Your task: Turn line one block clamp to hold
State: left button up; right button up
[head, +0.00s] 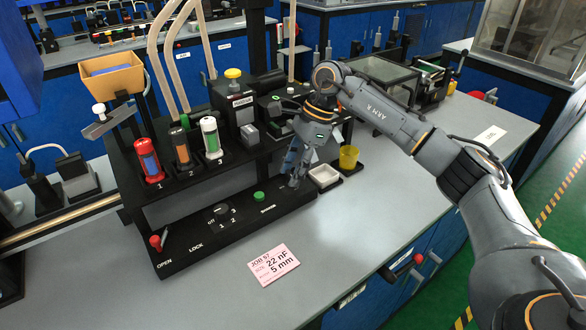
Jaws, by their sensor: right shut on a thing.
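A black machine (240,236) stands on the grey bench, with three reels or cartridges numbered 1 to 3: red (146,160), dark and orange (180,150), and white and green (210,138). Its front panel has a red-knobbed lever (155,241) near the words OPEN and LOCK, and a dial (221,210). I cannot tell which part is the line one block clamp. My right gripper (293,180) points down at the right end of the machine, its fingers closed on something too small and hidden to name. My left gripper is not in view.
A pink job card (274,265) lies on the bench front. A green button (259,197) is on the panel. The bench right of the card is clear.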

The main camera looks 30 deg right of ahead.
jog(key=shift+w+n+g, duration=0.1)
jog(key=shift+n+g, duration=0.4)
jog(key=shift+n, duration=0.7)
jog(key=o, duration=1.2)
jog(key=shift+c, duration=0.2)
